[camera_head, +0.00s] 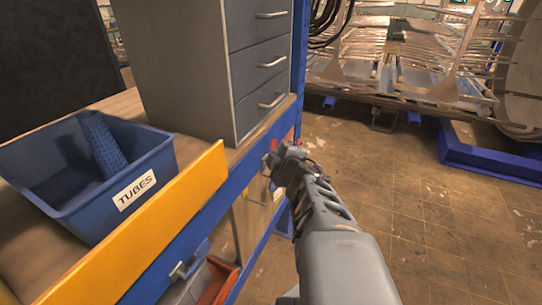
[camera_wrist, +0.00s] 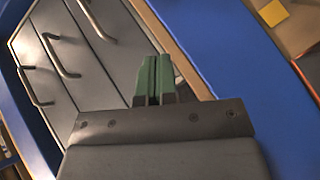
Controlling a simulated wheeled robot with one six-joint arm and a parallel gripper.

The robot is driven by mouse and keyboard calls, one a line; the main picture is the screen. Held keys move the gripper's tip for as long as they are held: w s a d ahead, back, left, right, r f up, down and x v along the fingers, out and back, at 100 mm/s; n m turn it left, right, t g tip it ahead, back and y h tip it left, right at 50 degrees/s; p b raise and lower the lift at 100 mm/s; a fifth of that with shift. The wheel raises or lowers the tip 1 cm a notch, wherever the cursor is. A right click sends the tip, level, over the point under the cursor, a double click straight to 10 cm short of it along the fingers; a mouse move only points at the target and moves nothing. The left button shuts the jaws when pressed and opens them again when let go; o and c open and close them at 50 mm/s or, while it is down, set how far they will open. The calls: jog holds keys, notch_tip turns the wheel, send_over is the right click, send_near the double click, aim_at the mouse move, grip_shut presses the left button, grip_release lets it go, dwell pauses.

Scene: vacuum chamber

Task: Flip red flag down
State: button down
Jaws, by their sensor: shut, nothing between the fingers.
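A small red patch (camera_head: 287,136) shows at the blue bench edge in the head view, just behind the tip of my arm. It may be the red flag, but it is mostly hidden and I cannot tell if it is up or down. My gripper (camera_head: 272,160) is beside the blue edge below the drawer cabinet. In the wrist view, the green fingers of my gripper (camera_wrist: 153,80) are together with nothing between them. No red flag shows clearly in the wrist view.
A grey drawer cabinet (camera_head: 262,60) and a blue bin labelled TUBES (camera_head: 135,190) stand on the bench, behind a raised yellow board (camera_head: 150,235). A red-orange bin (camera_head: 218,283) sits below. Open tiled floor (camera_head: 430,225) lies to the right.

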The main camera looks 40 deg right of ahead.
jog(key=shift+s+a+f+n+y, duration=0.1)
jog(key=shift+s+n+y, duration=0.1)
jog(key=shift+n+y, duration=0.3)
jog(key=shift+s+a+n+y, duration=0.1)
jog(key=shift+s+n+y, duration=0.1)
jog(key=shift+n, duration=0.5)
jog(key=shift+w, duration=0.1)
jog(key=d+p+x, duration=0.2)
jog(key=p+x, duration=0.1)
jog(key=x, duration=0.9)
jog(key=shift+d+f, duration=0.35)
jog(key=shift+d, duration=0.05)
jog(key=shift+r+p, duration=0.15)
jog(key=shift+p, duration=0.15)
